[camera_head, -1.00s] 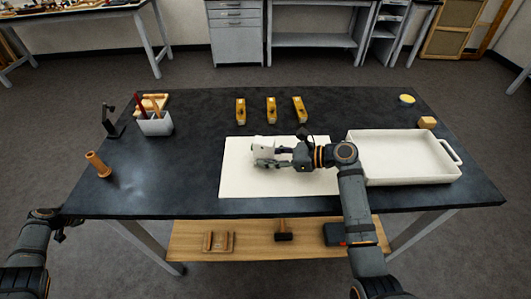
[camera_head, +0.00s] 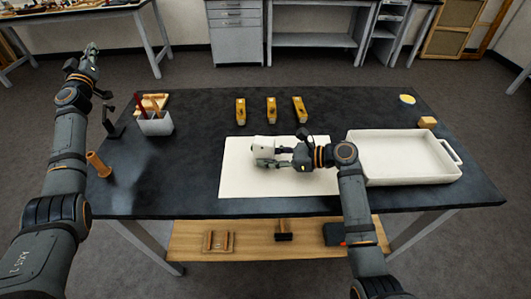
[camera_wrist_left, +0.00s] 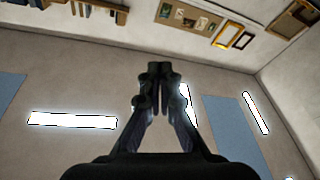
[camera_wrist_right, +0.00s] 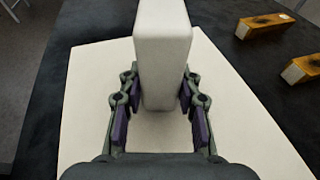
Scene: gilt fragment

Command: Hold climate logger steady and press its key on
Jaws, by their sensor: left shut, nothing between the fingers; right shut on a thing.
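The climate logger (camera_head: 264,144) is a small white block on the white mat (camera_head: 240,180). It also shows in the right wrist view (camera_wrist_right: 162,50), with plain white faces; no key can be made out. My right gripper (camera_head: 264,156) is shut on the logger, with a finger on each side of it. My left gripper (camera_head: 91,50) is raised at the far left, beyond the table's left edge and well away from the logger. In the left wrist view its fingers (camera_wrist_left: 160,70) are shut together with nothing between them.
A white tray (camera_head: 400,181) stands to the right of the mat. Several yellow-and-dark blocks (camera_head: 271,110) lie behind it. A pen cup (camera_head: 157,125), a dark stand (camera_head: 112,125) and a wooden peg (camera_head: 98,164) are at the left.

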